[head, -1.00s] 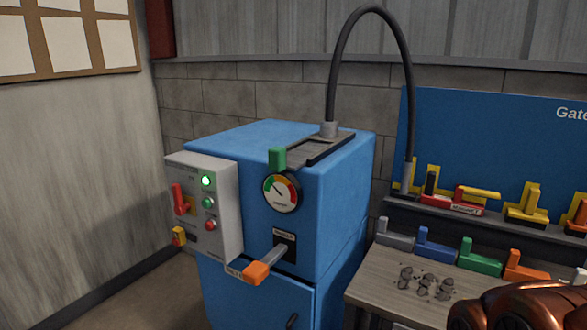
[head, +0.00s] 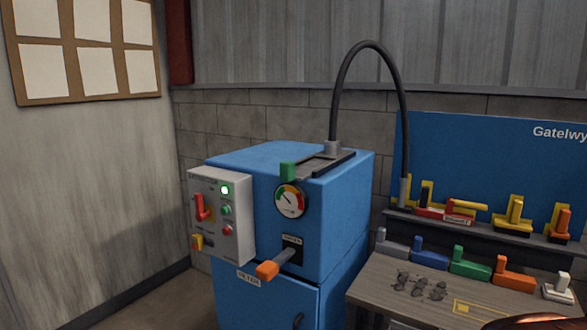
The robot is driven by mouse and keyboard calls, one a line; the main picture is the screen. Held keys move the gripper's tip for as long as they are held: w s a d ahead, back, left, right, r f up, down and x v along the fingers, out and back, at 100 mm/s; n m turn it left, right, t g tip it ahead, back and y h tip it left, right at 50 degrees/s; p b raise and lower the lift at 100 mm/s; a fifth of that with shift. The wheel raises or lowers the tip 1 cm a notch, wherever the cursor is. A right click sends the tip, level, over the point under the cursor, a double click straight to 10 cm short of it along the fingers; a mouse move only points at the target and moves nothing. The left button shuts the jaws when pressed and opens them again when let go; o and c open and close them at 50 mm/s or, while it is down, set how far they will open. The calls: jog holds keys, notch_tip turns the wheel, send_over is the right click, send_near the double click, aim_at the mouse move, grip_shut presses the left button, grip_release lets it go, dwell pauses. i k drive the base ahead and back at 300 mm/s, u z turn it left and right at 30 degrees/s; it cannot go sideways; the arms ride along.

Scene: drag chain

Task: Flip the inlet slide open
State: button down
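The blue machine (head: 340,215) stands in the middle of the head view. On its top is a dark slide plate in a track (head: 322,165), with a green upright handle (head: 287,172) at its front left end. I take this as the inlet slide; whether it is open or shut I cannot tell. A black hose (head: 370,45) comes down onto a grey fitting (head: 332,147) on the slide's back part. My gripper is not in view. Only a copper-coloured piece of my arm shows at the lower right edge, well apart from the slide.
A control panel (head: 238,238) with a lit green lamp and red lever is on the machine's front left. A gauge (head: 290,201) and an orange-tipped lever (head: 267,270) stick out in front. A bench (head: 375,290) with coloured blocks and dark lumps stands at right, under a blue board (head: 470,150).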

aim_at(289, 172)
jog(key=u, duration=0.9)
jog(key=i, duration=0.5)
